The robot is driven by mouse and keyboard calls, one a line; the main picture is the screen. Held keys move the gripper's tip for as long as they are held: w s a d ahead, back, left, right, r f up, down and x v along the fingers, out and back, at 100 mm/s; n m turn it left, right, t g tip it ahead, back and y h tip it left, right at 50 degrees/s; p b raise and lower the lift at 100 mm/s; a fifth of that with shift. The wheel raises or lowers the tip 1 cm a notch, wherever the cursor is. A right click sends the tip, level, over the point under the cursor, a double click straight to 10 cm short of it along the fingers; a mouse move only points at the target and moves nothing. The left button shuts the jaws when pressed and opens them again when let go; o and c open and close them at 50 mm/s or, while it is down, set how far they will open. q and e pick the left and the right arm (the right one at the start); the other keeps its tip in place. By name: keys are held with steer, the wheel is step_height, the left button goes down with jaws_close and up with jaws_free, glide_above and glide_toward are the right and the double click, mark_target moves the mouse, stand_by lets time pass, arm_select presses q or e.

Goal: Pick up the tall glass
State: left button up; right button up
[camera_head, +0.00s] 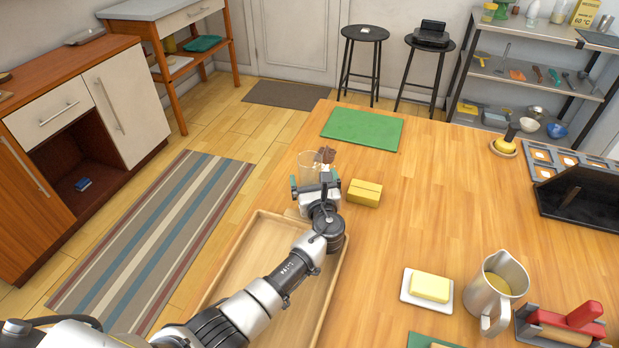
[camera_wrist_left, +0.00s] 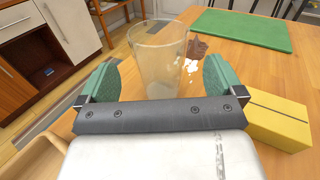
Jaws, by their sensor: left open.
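The tall glass (camera_head: 309,166) is clear and stands upright on the wooden table, just beyond my left gripper in the head view. In the left wrist view the glass (camera_wrist_left: 158,58) shows between and slightly ahead of the green finger pads. My left gripper (camera_head: 314,184) is open, with one finger on each side of the glass; it also shows in the left wrist view (camera_wrist_left: 160,80). The lower part of the glass is hidden behind the gripper body. My right gripper is not in view.
A yellow box (camera_head: 365,192) stands close to the right of the gripper. A small brown object (camera_head: 327,154) is just behind the glass. A wooden tray (camera_head: 250,262) lies under my left arm.

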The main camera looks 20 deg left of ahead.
mark_target(308, 159)
arm_select(q)
steer(key=shift+w+a, duration=0.2)
steer(key=shift+w, duration=0.15)
steer(key=x, duration=0.4)
steer(key=shift+w+a+b, duration=0.1)
steer(key=shift+w+b, duration=0.1)
steer(key=shift+b, duration=0.15)
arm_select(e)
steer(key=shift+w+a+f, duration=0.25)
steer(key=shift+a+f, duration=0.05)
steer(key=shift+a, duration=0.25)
arm_select(q)
steer(key=shift+s+r, duration=0.1)
steer(key=shift+c, duration=1.3)
steer(key=c, duration=0.8)
steer(key=shift+c, duration=0.2)
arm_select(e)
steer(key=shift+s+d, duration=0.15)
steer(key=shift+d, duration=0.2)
arm_select(q)
steer(key=shift+r, duration=0.1)
